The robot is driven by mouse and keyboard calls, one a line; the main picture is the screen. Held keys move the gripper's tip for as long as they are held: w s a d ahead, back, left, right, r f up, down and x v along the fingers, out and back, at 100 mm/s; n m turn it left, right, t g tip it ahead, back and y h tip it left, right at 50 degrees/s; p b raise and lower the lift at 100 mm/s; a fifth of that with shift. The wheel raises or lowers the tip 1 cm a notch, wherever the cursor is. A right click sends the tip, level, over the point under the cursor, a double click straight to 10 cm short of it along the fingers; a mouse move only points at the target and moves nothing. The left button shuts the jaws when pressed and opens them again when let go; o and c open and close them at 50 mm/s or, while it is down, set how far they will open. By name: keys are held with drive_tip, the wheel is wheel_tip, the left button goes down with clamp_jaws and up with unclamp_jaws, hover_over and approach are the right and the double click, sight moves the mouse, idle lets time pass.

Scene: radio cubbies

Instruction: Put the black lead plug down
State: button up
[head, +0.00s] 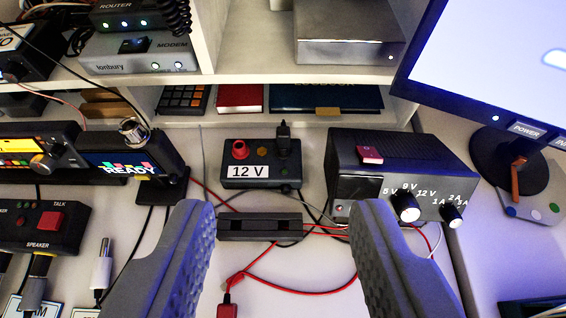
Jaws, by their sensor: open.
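The black lead plug (284,137) stands upright at the right end of the top of the small dark 12 V box (225,158). It appears to sit in a socket there, but its lower end is too small to tell. A red socket (239,149) is at the left of the same box. My gripper (279,212) is open and empty, its two grey fingers spread wide in the foreground. The plug is beyond the fingertips, roughly centred between them. A red plug (228,306) on a red lead lies on the desk between the fingers.
A black bar-shaped block (260,227) lies in front of the 12 V box, with red and black leads around it. A shelf edge (300,75) runs above. Clear desk shows in the lower middle.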

sight(284, 134)
drive_tip(key=w+f+g, duration=0.1)
drive_tip(key=w+f, duration=0.6)
drive_tip(key=w+f+g, duration=0.1)
drive_tip(key=w+f, duration=0.6)
drive_tip(key=f, duration=0.1)
drive_tip(key=w+f+g, duration=0.2)
drive_tip(key=w+f, duration=0.6)
drive_tip(key=shift+d+f, duration=0.1)
drive_tip(key=shift+f, duration=0.15)
clamp_jaws()
